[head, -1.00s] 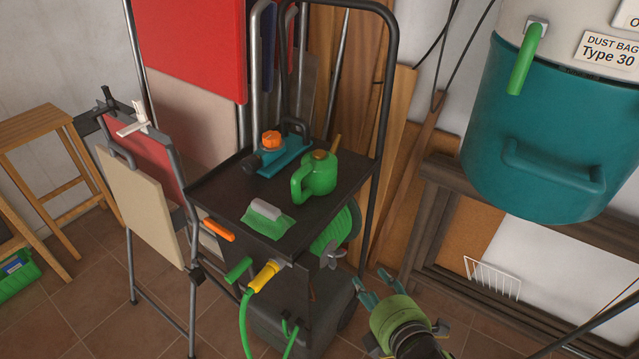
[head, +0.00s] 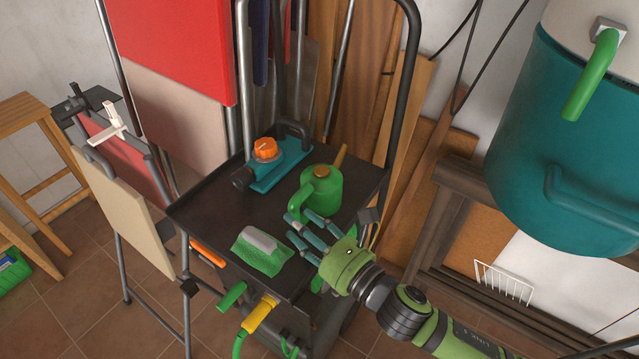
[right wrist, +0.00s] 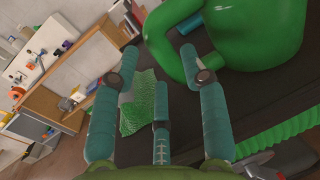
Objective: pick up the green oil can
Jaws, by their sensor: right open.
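The green oil can (head: 322,190) stands upright on the black cart tray (head: 200,203), with an orange-brown cap and a wooden-coloured spout pointing to the back right. Its curved handle faces front left. My right gripper (head: 297,232) is open, just in front of the can near the handle. In the right wrist view the can (right wrist: 245,35) fills the upper right, and the open fingers (right wrist: 160,75) are spread with the handle's lower bend close to the middle finger. I cannot tell whether they touch. My left gripper is not in view.
A teal tool with an orange knob (head: 264,150) lies behind the can on the tray. The cart's black tube frame (head: 411,80) rises at the right. A large teal tank (head: 560,130) hangs further right.

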